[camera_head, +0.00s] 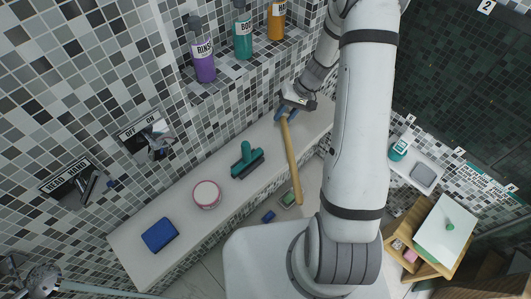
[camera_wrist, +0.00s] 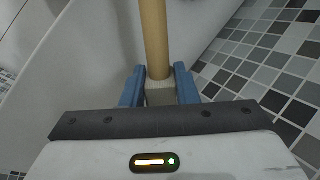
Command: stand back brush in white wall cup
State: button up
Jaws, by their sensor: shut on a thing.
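The back brush, with a long wooden handle (camera_head: 291,160), is held at its far end by my gripper (camera_head: 286,112). In the head view the handle slants down toward the front edge of the white bench, its free end past that edge. In the wrist view the handle (camera_wrist: 154,40) runs straight out from between the blue fingers of my gripper (camera_wrist: 159,92), which are closed on a pale block at its base. I cannot make out a bristle head. I cannot pick out a white wall cup in either view.
The white bench (camera_head: 135,235) bears a blue sponge (camera_head: 159,235), a round tin (camera_head: 207,194) and a teal squeegee (camera_head: 246,160). Bottles, one purple (camera_head: 203,62), stand on the ledge above. A wooden stand (camera_head: 405,233) and a tray (camera_head: 414,168) are at right.

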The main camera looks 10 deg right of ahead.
jog(key=shift+w+m+b, duration=0.3)
jog(key=shift+w+b, duration=0.2)
jog(key=shift+b, duration=0.6)
jog(key=r+m+t+b, duration=0.1)
jog(key=b, duration=0.2)
jog(key=r+m+b, duration=0.2)
jog(key=b, duration=0.2)
jog(key=w+r+m+t+b, duration=0.1)
jog(key=r+b, duration=0.1)
jog(key=b, duration=0.2)
jog(key=shift+a+r+m+t, duration=0.15)
jog(key=shift+a+m+t, duration=0.1)
jog(key=shift+m+t, duration=0.05)
jog(key=shift+r+h, duration=0.3)
jog(key=shift+r, duration=0.05)
jog(key=shift+m, duration=0.3)
jog(key=shift+s+f, duration=0.1)
jog(key=shift+f, duration=4.6)
jog(key=shift+f+b, duration=0.25)
jog(key=shift+b, duration=0.1)
jog(key=o, duration=1.1)
jog(key=shift+r, duration=0.1)
jog(key=shift+c, duration=0.2)
jog(key=shift+r, duration=0.1)
